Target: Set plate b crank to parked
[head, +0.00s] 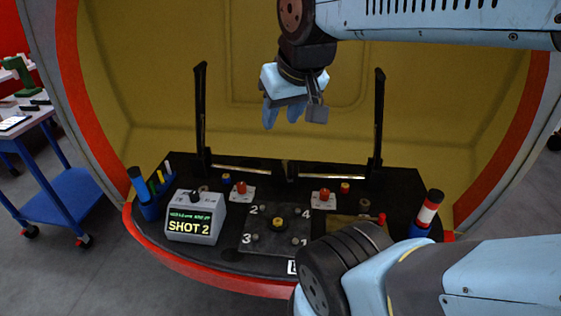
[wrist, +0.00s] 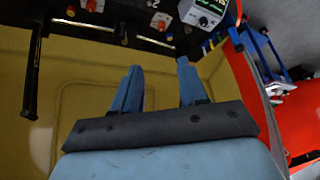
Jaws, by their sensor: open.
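My gripper (head: 282,117) is open and empty, with its two blue fingers pointing down, high above the back of the black console (head: 180,238). The wrist view also shows the open fingers (wrist: 159,72) apart with nothing between them. A dark square plate (head: 270,246) numbered 1 to 4 has a yellow-centred hub (head: 278,223) at its middle. To its right a brownish plate (head: 345,222) is partly hidden behind my arm, with a red-tipped upright part (head: 381,219) near it.
A grey box (head: 194,218) reading "SHOT 2" stands at the console's left. White-based red buttons (head: 242,189) sit behind the numbered plate. Tall black posts (head: 201,115) (head: 379,115) rise at the back. A red-and-white cylinder (head: 428,208) stands at right. A yellow curved wall (head: 150,75) surrounds the console.

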